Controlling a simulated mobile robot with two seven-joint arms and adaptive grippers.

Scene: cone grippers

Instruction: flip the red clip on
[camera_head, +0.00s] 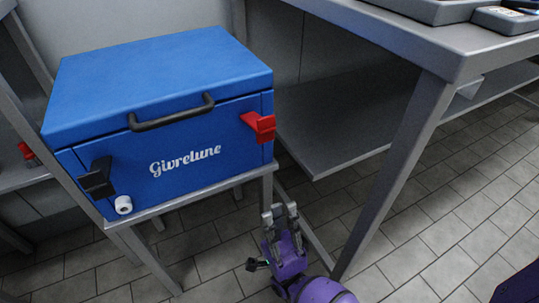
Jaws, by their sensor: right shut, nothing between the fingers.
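A red clip (260,126) sits on the front right of a blue box (150,88) labelled "Givrelune", near its upper right corner. A black clip (97,179) is on the front left of the same box. The box's lid is down and has a dark handle (172,112) at its front edge. My right gripper (279,211), purple with grey fingers, is below and slightly right of the red clip, apart from it. Its fingers are shut with nothing between them. My left gripper is not in view.
The box stands on a grey metal stand (199,199). A white knob (123,205) is at its lower left front. A grey table (440,42) with a lower shelf (335,125) stands to the right, its leg (392,178) close to my right arm. Tiled floor (450,225) lies open at lower right.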

